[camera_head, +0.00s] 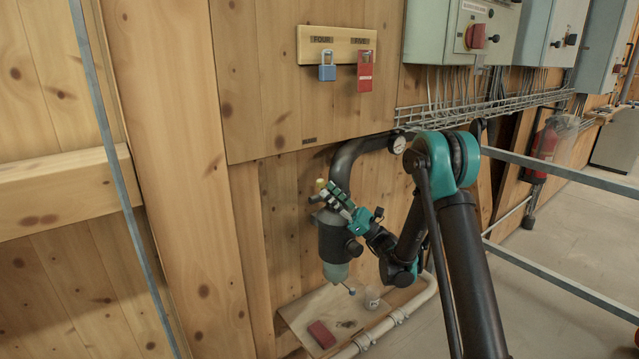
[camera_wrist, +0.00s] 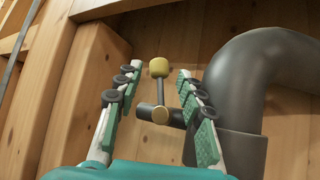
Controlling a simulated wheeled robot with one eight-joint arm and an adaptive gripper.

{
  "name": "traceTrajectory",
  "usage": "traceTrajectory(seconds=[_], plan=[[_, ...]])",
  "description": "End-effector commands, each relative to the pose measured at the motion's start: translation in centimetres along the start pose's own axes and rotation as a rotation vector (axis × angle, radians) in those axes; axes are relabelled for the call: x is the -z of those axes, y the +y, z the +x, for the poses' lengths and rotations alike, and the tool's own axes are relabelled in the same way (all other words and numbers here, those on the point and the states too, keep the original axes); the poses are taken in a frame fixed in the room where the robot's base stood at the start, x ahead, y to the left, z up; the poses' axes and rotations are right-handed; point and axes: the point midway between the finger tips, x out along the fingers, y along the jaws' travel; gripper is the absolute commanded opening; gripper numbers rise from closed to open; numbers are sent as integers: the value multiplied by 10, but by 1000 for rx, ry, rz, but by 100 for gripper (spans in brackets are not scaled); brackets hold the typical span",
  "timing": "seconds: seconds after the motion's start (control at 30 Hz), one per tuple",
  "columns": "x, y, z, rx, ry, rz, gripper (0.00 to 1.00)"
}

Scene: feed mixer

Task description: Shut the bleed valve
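A small valve lever with a yellow knob (camera_wrist: 159,67) stands up from a dark stub with a brass-coloured end (camera_wrist: 160,115) in the wrist view. The yellow knob also shows in the head view (camera_head: 320,184), at the top of the dark cylindrical housing (camera_head: 333,240). My gripper (camera_wrist: 157,72) is open, with one finger on each side of the lever and visible gaps to both. In the head view my gripper (camera_head: 335,198) is at the housing's top and hides part of the lever. A second, blue-tipped lever (camera_head: 350,291) is under the housing's clear bowl (camera_head: 336,271).
A thick grey pipe (camera_wrist: 250,75) bends close beside my right-hand finger. A gauge (camera_head: 398,144) is on the pipe. Below are a wooden shelf (camera_head: 296,311), a red block (camera_head: 321,334) and a clear cup (camera_head: 371,298).

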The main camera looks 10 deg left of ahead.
Motion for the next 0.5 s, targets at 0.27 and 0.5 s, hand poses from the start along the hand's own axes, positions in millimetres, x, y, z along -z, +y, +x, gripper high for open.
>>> traceTrajectory(seconds=[0.27, 0.5], plan=[[0, 0, -33, 0, 0, 0, 39], [0, 0, -37, -1, 0, 0, 39]])
